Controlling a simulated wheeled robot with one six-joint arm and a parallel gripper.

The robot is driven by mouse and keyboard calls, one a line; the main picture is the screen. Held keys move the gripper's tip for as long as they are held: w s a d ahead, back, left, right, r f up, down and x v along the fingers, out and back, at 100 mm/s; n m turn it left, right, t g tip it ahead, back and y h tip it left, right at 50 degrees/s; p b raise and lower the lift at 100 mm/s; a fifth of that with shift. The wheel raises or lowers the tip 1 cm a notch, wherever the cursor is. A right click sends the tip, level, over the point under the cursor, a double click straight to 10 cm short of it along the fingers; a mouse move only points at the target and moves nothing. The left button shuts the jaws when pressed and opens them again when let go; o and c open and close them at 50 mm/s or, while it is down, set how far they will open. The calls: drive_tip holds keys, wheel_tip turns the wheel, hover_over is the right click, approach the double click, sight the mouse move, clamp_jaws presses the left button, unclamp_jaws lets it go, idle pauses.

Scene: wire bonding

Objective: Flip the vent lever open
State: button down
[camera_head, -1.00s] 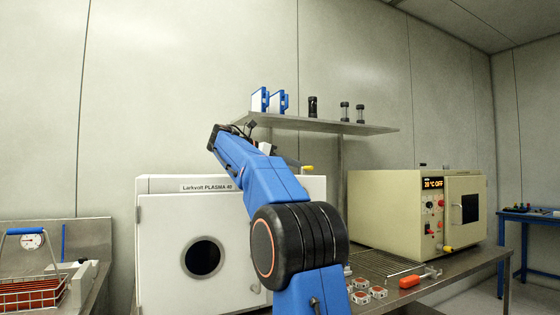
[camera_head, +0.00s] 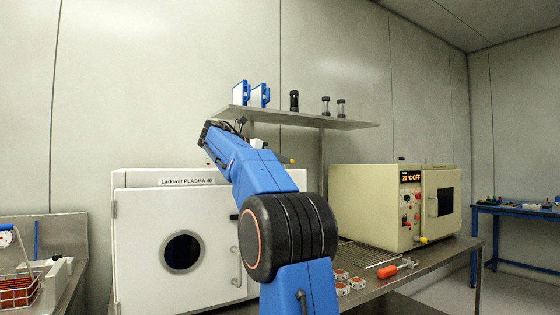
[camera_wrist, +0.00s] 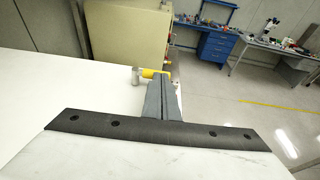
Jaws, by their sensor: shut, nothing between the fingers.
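The vent lever (camera_wrist: 150,73), with a yellow grip on a short silver post, stands at the far edge of a white top surface in the wrist view. In the head view only a small yellow bit of it (camera_head: 290,161) shows above the plasma cleaner (camera_head: 146,225), right of my arm. My gripper (camera_wrist: 163,82) has its grey fingers together and empty. Its tips overlap the right part of the yellow grip in the wrist view; I cannot tell whether they touch.
A beige oven (camera_head: 375,205) stands to the right on the steel bench. A shelf (camera_head: 300,119) with blue holders and dark bottles hangs above the cleaner. Small red-and-white parts and an orange-handled tool (camera_head: 388,271) lie on the bench. The cleaner's white top (camera_wrist: 60,85) looks clear.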

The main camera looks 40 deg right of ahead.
drive_tip(key=shift+s+n+t, duration=0.15)
drive_tip(key=shift+n+t, duration=0.15)
drive_tip(key=shift+t, duration=0.1)
drive_tip(key=shift+s+d+n+t, duration=0.3)
drive_tip(key=shift+s+n+t, duration=0.1)
drive_tip(key=shift+n+t, duration=0.35)
drive_tip(key=shift+s+d+n+t, duration=0.35)
drive_tip(key=shift+n+t, duration=0.2)
drive_tip(key=shift+t, duration=0.4)
drive_tip(key=n+t, duration=0.1)
drive_tip(key=d+n+t, duration=0.1)
drive_tip(key=t, duration=0.1)
drive_tip(key=n+t+y, duration=0.1)
drive_tip(key=n+t, duration=0.1)
drive_tip(key=shift+s+d, duration=0.4)
drive_tip(key=shift+d, duration=1.55)
drive_tip(key=shift+w+d, duration=0.2)
drive_tip(key=shift+d, duration=0.3)
drive_tip(key=shift+w+d, duration=0.2)
drive_tip(key=shift+d, duration=0.4)
